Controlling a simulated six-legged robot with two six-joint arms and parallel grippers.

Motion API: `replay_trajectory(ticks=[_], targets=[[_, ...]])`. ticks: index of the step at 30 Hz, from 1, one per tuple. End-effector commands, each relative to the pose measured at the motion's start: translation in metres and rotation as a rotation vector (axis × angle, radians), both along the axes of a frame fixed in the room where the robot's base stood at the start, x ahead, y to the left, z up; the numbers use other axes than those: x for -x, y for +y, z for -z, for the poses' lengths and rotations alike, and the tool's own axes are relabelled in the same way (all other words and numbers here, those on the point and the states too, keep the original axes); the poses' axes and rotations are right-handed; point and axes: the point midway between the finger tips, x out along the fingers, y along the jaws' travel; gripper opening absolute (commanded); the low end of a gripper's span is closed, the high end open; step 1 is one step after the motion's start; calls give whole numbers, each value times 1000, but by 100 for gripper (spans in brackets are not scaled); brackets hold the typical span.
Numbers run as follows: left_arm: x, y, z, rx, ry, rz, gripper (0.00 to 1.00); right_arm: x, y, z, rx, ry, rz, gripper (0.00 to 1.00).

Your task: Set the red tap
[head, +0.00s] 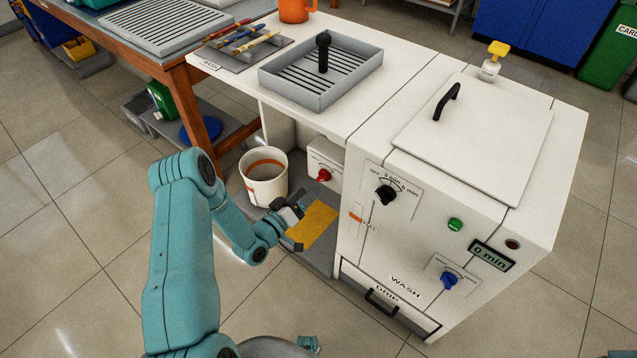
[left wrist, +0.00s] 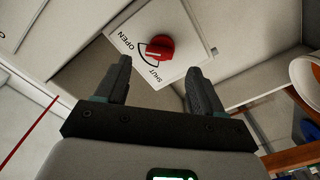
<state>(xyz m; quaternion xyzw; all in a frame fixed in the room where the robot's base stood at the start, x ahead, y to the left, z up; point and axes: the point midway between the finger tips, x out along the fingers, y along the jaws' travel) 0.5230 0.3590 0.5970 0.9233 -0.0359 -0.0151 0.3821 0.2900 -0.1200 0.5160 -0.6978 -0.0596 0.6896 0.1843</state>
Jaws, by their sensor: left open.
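The red tap (head: 323,175) is a red knob on a white plate (head: 322,160) low in the recess under the counter. In the left wrist view the red tap (left wrist: 160,47) sits on its plate, which has an arc marked OPEN and SHUT. My left gripper (head: 297,229) is in front of the recess, below and to the left of the tap. In the left wrist view its fingers (left wrist: 158,82) are apart, with the tap seen beyond the gap between them. Nothing is between the fingers.
A white bucket with an orange band (head: 265,185) stands left of the tap. A yellow cloth-like sheet (head: 314,222) lies below my gripper. The white wash cabinet (head: 362,235) with a black knob (head: 385,194) and a blue knob (head: 449,279) stands to the right.

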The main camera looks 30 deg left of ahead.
Motion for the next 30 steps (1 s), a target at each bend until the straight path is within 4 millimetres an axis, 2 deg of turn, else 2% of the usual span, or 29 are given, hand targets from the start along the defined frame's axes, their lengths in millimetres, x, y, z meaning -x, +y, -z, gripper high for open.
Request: replay_trajectory(ticks=[3, 9, 20, 25, 30], targets=[[-26, -4, 0, -2, -4, 4, 68, 0, 0, 2, 0, 0, 0, 43], [-52, -6, 0, 0, -1, 1, 68, 0, 0, 4, 0, 0, 0, 43], [-58, -7, 0, 1, 1, 1, 68, 0, 0, 4, 0, 0, 0, 43], [-58, -6, 0, 1, -1, 1, 16, 0, 0, 4, 0, 0, 0, 43], [-58, -7, 0, 2, -1, 2, 16, 0, 0, 4, 0, 0, 0, 43]])
